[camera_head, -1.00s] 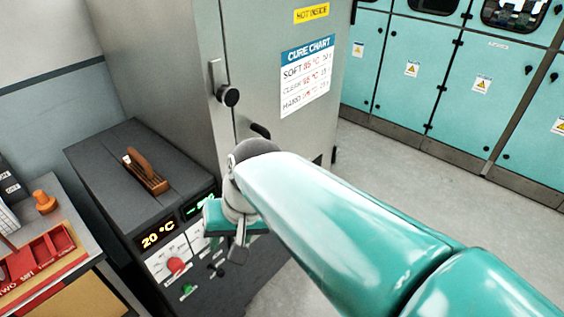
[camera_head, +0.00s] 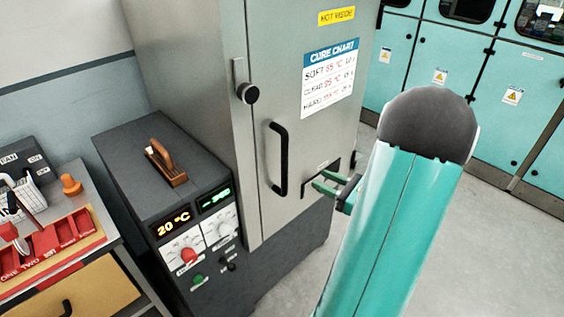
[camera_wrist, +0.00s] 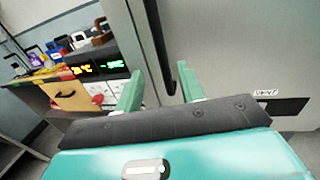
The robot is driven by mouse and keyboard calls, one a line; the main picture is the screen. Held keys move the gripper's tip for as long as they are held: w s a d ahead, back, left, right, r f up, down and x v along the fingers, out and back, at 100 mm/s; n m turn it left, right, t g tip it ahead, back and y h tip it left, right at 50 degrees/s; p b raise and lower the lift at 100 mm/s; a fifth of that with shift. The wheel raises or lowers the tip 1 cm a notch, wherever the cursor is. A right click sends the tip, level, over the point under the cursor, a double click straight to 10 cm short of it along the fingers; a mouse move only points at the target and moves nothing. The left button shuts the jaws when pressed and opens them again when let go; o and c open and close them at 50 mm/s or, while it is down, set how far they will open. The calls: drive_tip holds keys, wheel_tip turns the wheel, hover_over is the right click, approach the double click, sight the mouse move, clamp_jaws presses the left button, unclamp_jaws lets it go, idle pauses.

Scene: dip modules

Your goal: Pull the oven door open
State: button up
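The oven is a tall grey cabinet whose door (camera_head: 290,150) is shut. A black vertical bar handle (camera_head: 279,158) stands on the door's left side. In the wrist view the handle (camera_wrist: 158,45) runs down between my two green fingers, further off than they are. My gripper (camera_head: 318,182) has its fingers apart and empty, at the door's front, a little right of and below the handle's lower end. It also shows in the wrist view (camera_wrist: 160,90). I cannot tell the exact gap between fingers and handle. My forearm hides part of the floor on the right.
A dark control unit (camera_head: 150,195) with a 20 °C display and knobs stands left of the oven. A round black latch knob (camera_head: 248,93) sits left of the door. A bench (camera_head: 95,262) with red trays is at far left. Teal cabinets (camera_head: 450,65) stand behind; grey floor lies clear between.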

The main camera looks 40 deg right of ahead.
sight(285, 163)
drive_tip(key=x, duration=1.3)
drive_tip(key=shift+w+a, duration=0.1)
drive_tip(key=shift+w, duration=0.25)
clamp_jaws()
